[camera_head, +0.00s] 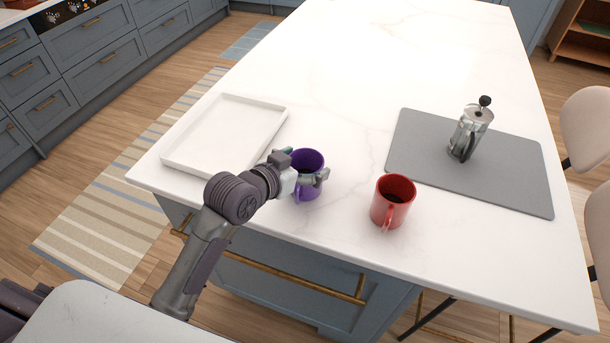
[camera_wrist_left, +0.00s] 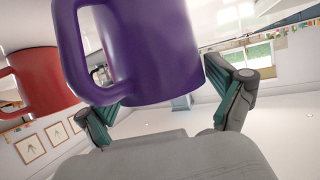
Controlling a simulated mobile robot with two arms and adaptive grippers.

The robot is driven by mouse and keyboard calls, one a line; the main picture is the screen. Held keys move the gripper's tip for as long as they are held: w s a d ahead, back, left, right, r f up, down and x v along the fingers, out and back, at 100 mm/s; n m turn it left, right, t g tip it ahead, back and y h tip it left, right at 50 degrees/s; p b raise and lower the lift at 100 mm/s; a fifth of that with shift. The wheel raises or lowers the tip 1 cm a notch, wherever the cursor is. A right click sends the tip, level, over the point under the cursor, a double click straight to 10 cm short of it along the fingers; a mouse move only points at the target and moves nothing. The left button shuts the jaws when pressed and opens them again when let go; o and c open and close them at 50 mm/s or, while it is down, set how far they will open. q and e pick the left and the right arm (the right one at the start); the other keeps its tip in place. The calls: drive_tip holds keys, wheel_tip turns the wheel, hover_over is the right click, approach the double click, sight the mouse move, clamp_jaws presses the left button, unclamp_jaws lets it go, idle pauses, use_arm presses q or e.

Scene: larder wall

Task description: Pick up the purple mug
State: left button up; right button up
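The purple mug (camera_head: 308,163) is upright near the counter's front edge in the head view. Its handle points towards me. My left gripper (camera_head: 300,177) is at the mug, with one finger on each side of it. In the left wrist view the purple mug (camera_wrist_left: 150,50) fills the space between the fingers (camera_wrist_left: 165,95), its handle at the left. The right finger reaches the mug's side; the left fingertip is partly hidden behind it. Whether the fingers press on the mug cannot be told. My right gripper is not in view.
A red mug (camera_head: 390,203) stands just right of the purple mug and also shows in the wrist view (camera_wrist_left: 42,80). A white tray (camera_head: 166,160) lies to the left. A French press (camera_head: 468,132) stands on a grey mat (camera_head: 520,180) at right. The counter's far part is clear.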

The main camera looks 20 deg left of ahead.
use_arm(q)
drive_tip(key=c, duration=1.1)
drive_tip(key=shift+o, duration=0.2)
drive_tip(key=shift+r, duration=0.15)
